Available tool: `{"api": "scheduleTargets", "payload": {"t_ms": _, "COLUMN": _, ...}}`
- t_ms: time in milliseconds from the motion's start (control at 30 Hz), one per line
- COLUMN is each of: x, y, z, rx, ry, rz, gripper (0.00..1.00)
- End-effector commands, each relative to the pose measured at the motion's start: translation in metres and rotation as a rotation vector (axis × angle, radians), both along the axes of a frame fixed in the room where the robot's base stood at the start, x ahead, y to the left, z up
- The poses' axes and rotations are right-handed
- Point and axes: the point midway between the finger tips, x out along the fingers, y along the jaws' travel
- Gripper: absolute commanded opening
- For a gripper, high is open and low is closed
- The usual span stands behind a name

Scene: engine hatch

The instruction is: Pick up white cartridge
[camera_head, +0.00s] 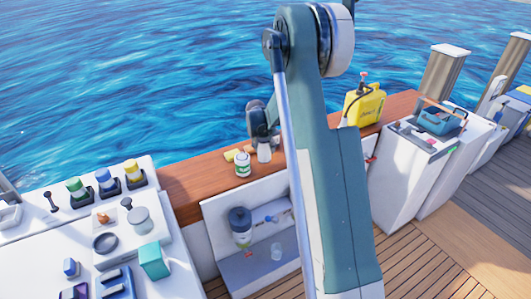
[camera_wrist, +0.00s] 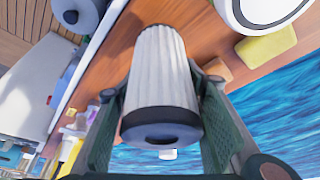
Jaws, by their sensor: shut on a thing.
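The white cartridge (camera_wrist: 161,70) is a ribbed white cylinder with a dark end ring. It fills the middle of the wrist view, between the two green finger pads of my gripper (camera_wrist: 160,125). In the head view the cartridge (camera_head: 264,154) is a small pale cylinder at the wooden ledge, just below my gripper (camera_head: 262,138). My gripper is shut on the cartridge. Whether the cartridge still touches the ledge I cannot tell.
A white jar with a green label (camera_head: 243,165) stands close by on the wooden ledge (camera_head: 190,181). A yellow canister (camera_head: 364,105) stands farther right. A dark-topped filter housing (camera_head: 240,222) sits in the open hatch below.

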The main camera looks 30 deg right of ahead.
Motion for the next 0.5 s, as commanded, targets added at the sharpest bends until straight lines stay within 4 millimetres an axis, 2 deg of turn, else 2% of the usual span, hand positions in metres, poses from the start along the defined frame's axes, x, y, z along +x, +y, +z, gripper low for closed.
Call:
{"api": "scheduleTargets", "payload": {"t_ms": 33, "x": 0.000, "y": 0.000, "z": 0.010, "rx": 0.000, "ry": 0.000, "rz": 0.000, "gripper": 0.26}}
{"api": "scheduleTargets", "payload": {"t_ms": 233, "x": 0.000, "y": 0.000, "z": 0.040, "rx": 0.000, "ry": 0.000, "rz": 0.000, "gripper": 0.26}}
{"api": "scheduleTargets", "payload": {"t_ms": 500, "x": 0.000, "y": 0.000, "z": 0.061, "rx": 0.000, "ry": 0.000, "rz": 0.000, "gripper": 0.26}}
